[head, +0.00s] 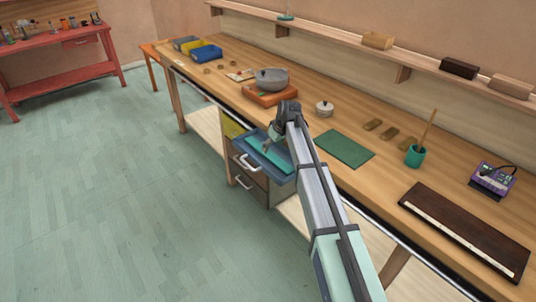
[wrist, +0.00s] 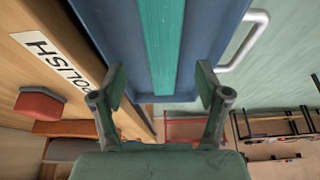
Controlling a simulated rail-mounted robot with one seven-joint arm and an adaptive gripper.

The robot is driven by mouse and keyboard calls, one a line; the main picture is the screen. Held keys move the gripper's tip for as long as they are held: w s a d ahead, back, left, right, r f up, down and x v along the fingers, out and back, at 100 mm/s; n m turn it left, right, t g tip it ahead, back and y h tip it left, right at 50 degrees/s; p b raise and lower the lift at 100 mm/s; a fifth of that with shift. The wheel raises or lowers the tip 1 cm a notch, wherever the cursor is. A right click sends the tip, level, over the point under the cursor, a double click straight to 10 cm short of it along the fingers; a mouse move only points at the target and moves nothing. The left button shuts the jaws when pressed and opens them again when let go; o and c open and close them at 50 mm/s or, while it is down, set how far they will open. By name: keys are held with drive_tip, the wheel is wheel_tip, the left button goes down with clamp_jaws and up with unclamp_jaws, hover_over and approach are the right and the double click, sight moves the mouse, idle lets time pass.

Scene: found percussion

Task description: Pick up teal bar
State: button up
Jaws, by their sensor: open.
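The teal bar (wrist: 160,45) is a long flat strip lying in a blue-lined open drawer (wrist: 205,40). In the head view the bar (head: 277,157) shows inside the pulled-out drawer (head: 285,179) under the workbench, partly covered by my arm. My gripper (wrist: 160,85) is open and empty. In the wrist view its two fingers stand on either side of the bar's near end, with space between each finger and the bar. In the head view my gripper (head: 270,141) is over the drawer; its exact height above the bar is hard to tell.
The wooden workbench (head: 350,185) edge is beside the drawer. On it are a grey pot (head: 272,79), a white lidded pot (head: 324,108), a green mat (head: 344,149) and a teal cup (head: 415,156). The drawer's pale handle (wrist: 245,42) sticks out. Floor in front is clear.

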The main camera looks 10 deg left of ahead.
sight(268, 153)
drive_tip(key=shift+p+x, duration=1.2)
drive_tip(key=shift+x, duration=1.4)
drive_tip(key=shift+s+a, duration=0.1)
drive_tip(key=shift+s, duration=0.1)
clamp_jaws()
drive_tip(key=shift+r, duration=0.1)
